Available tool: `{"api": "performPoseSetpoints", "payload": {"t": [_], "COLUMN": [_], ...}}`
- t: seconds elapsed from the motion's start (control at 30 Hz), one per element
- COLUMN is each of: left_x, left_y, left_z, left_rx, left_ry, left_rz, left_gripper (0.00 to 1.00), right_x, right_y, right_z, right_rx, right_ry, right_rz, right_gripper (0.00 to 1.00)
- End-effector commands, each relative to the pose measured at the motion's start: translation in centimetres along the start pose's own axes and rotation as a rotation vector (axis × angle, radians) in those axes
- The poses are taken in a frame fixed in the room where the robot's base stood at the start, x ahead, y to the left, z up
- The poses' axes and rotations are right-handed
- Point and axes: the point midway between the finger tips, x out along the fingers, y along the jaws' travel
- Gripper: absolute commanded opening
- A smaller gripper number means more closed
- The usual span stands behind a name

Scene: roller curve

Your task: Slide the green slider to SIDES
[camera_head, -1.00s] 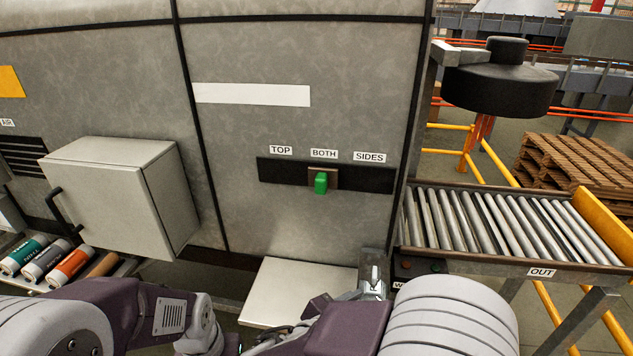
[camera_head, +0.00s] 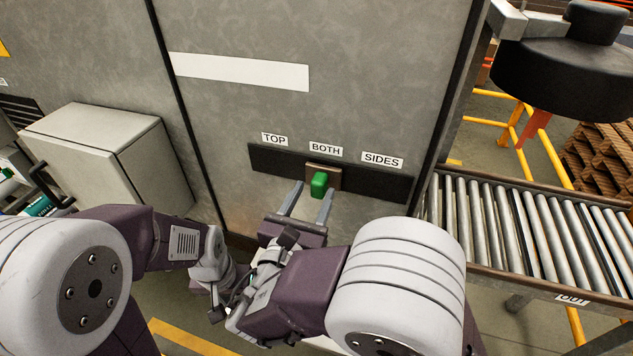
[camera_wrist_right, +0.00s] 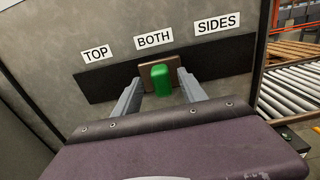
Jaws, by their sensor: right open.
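The green slider (camera_head: 319,184) sits on a brown block in a dark horizontal track (camera_head: 375,185) on the grey panel, under the BOTH label (camera_head: 326,149). The TOP label (camera_head: 274,139) is to its left and the SIDES label (camera_head: 382,160) to its right. My right gripper (camera_head: 309,191) is open, its fingers pointing at the panel just below and in front of the slider. In the right wrist view the slider (camera_wrist_right: 162,83) shows between the two fingers (camera_wrist_right: 159,84), with no clear contact. My left arm is at the lower left; its gripper is not clearly seen.
A grey box (camera_head: 110,155) with a black handle juts from the panel at left. A roller conveyor (camera_head: 530,225) is at right, with a black round unit (camera_head: 585,70) above it. The panel around the track is clear.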

Motion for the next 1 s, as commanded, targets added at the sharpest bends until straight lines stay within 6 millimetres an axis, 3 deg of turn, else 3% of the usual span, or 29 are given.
{"api": "performPoseSetpoints", "payload": {"t": [0.17,0.43,0.47,0.63,1.0], "left_x": [-0.7,-0.6,-0.6,-0.6,-0.6], "left_y": [0.0,0.0,0.0,0.0,0.0], "left_z": [-0.1,-0.1,-0.1,-0.1,-0.1], "left_rx": [0.000,0.000,0.000,0.000,0.000], "left_ry": [0.000,0.000,0.000,0.000,0.000], "left_rz": [0.000,0.000,0.000,0.000,0.000], "left_gripper": [0.36,0.36,0.36,0.36,0.36], "right_x": [2.2,2.5,2.5,2.5,2.5], "right_y": [0.0,0.0,0.0,0.0,0.0], "right_z": [0.1,-0.1,-0.1,0.0,0.0], "right_rx": [-0.001,0.000,0.000,0.000,0.000], "right_ry": [0.001,0.001,0.001,0.001,0.001], "right_rz": [-0.001,0.000,0.000,0.000,0.000], "right_gripper": [0.49,0.49,0.46,0.00,0.00]}}
